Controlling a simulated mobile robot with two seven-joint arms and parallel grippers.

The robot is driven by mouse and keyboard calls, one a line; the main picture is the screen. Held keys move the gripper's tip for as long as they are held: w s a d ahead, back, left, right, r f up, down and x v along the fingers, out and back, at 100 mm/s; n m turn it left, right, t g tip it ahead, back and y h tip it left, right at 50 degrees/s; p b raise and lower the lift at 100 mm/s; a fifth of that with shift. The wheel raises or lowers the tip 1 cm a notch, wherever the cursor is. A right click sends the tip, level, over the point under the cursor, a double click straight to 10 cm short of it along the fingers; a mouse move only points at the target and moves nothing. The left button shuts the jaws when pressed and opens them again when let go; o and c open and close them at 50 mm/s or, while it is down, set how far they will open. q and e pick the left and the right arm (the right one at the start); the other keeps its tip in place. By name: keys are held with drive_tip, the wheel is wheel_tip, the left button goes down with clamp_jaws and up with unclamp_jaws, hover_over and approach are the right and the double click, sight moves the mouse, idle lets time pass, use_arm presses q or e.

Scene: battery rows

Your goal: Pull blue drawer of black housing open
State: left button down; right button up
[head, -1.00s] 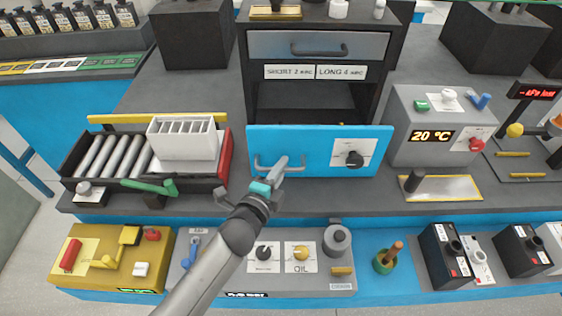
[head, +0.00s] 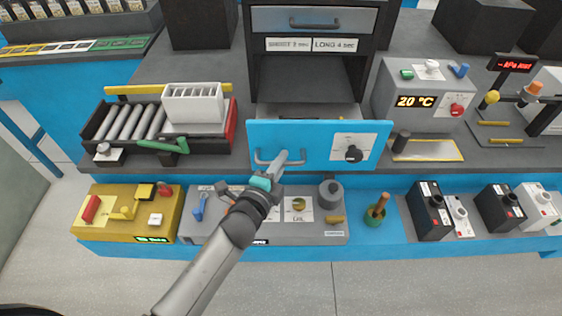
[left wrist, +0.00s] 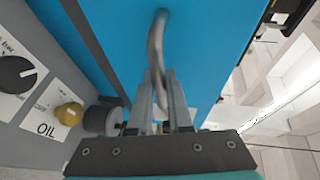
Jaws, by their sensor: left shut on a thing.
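The blue drawer (head: 320,135) of the black housing (head: 385,65) stands partly out. A strip of its inside shows behind the blue front. A grey bar handle (head: 262,160) is on the left part of the front and a black knob (head: 354,154) on the right. My left gripper (head: 282,166) is shut on the handle. In the left wrist view, its fingers (left wrist: 165,100) close around the handle (left wrist: 157,45), with the blue front (left wrist: 205,40) behind. My right gripper is out of view.
Above, a grey drawer (head: 320,20) is shut over an open compartment. The OIL panel (head: 300,232) lies below the blue front. A temperature box (head: 420,95) stands right, a roller tray (head: 130,120) with a white rack (head: 192,105) left. Floor in front is clear.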

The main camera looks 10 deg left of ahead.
use_arm(q)
drive_tip(key=c, duration=0.8)
unclamp_jaws()
drive_tip(key=shift+c, duration=0.2)
drive_tip(key=shift+s, duration=0.1)
drive_tip(key=v, duration=1.5)
drive_tip(key=shift+a, duration=0.1)
